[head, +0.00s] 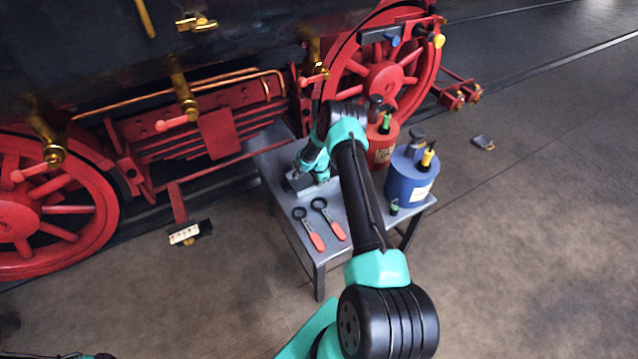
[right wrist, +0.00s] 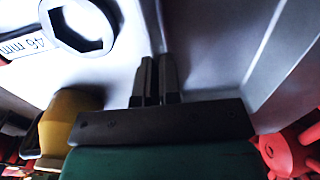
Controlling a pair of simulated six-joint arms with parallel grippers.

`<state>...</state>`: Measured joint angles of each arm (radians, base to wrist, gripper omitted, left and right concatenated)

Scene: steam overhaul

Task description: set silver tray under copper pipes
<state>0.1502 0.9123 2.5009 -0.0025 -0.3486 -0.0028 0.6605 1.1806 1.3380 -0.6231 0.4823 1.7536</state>
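Copper pipes (head: 180,95) run along the side of the locomotive, left of the grey metal table (head: 275,178). I cannot clearly tell a separate silver tray from the table. My right gripper (head: 300,184) is low over the table's far left part, and its fingertips are hard to see there. In the right wrist view, the two dark fingers of my right gripper (right wrist: 155,80) are close together against a silver-grey surface (right wrist: 205,60) with raised edges at right. I see nothing clearly between them. My left gripper is out of view.
Two red-handled wrenches, one left (head: 309,230) and one right (head: 328,219), lie on the table; one ring (right wrist: 78,25) shows close by in the wrist view. A red canister (head: 383,155) and a blue canister (head: 410,180) stand at right. Red wheels flank the pipes. A small grey object (head: 483,142) lies on the floor.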

